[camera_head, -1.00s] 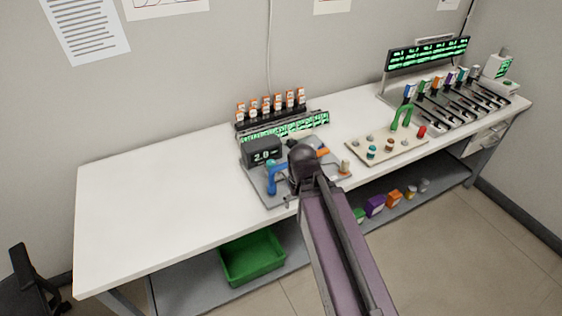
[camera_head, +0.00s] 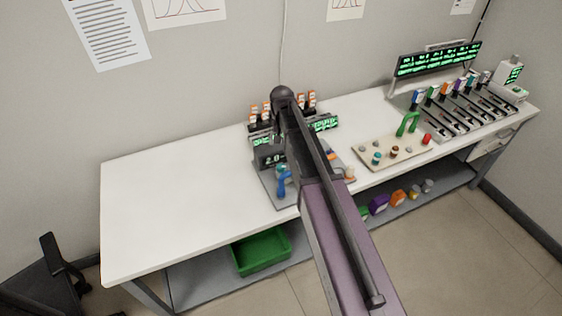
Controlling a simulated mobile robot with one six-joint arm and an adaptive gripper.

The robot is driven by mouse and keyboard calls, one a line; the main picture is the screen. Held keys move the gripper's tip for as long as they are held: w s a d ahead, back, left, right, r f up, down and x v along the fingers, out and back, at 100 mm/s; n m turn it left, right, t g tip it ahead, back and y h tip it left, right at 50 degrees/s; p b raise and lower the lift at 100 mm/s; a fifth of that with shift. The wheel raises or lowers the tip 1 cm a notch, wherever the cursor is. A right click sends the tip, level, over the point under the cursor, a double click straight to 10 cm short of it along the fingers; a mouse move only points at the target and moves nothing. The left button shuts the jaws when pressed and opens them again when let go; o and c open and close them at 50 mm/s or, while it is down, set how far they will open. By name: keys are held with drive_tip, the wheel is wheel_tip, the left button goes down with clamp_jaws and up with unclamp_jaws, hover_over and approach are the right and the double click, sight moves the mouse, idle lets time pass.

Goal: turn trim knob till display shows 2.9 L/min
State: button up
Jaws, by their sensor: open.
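The grey device plate (camera_head: 265,192) sits near the bench's front edge, partly behind my arm. Its dark display box (camera_head: 270,158) shows green digits that look like 2.0. A blue lever-like part (camera_head: 283,184) stands on the plate below the display. A small pale and orange peg or knob (camera_head: 350,173) shows at the plate's right side. I cannot tell which part is the trim knob; it may be hidden behind my arm. My arm's dark rounded joint covers the area above the display. My gripper is not visible, hidden behind the arm.
A rack of orange-and-white capped vials (camera_head: 258,112) stands behind the device. A lit sign (camera_head: 438,58) stands at back right. The bench's left side (camera_head: 175,200) is clear.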

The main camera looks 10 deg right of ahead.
sight(281, 166)
drive_tip(key=shift+w+a+r, duration=0.1)
drive_tip(key=shift+w+r, duration=0.05)
drive_tip(key=shift+w, duration=0.15)
wheel_tip(281, 166, down, 14)
drive_tip(key=b, duration=1.3)
drive_tip(key=shift+b, duration=0.4)
drive_tip(key=shift+r, duration=0.1)
drive_tip(key=shift+c, duration=0.2)
drive_tip(key=c, duration=1.1)
